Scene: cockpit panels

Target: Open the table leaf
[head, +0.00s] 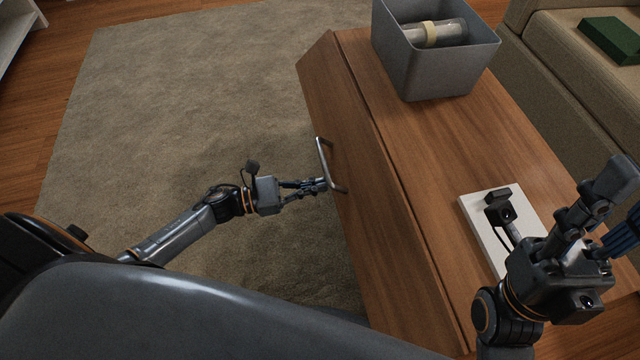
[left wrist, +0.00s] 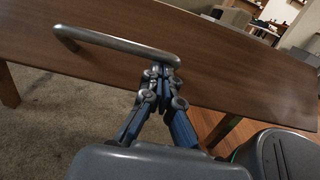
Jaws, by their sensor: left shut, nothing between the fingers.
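The wooden table leaf (head: 345,120) slopes down along the left side of the brown table (head: 490,140). A grey metal bar handle (head: 321,158) is fixed to the leaf, and it shows large in the left wrist view (left wrist: 120,44). My left gripper (head: 325,184) is shut and empty, with its fingertips close to the handle's near end. In the left wrist view its fingertips (left wrist: 158,72) are just below the bar; I cannot tell whether they touch it. My right gripper (head: 612,215) is above the table's near right part, partly cut off by the frame edge.
A grey bin (head: 435,75) holding a clear cylinder (head: 440,32) stands on the far tabletop. A white flat object (head: 485,225) lies near my right arm. A beige sofa (head: 560,70) with a green block (head: 612,38) stands at right. The carpet (head: 190,110) left of the table is clear.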

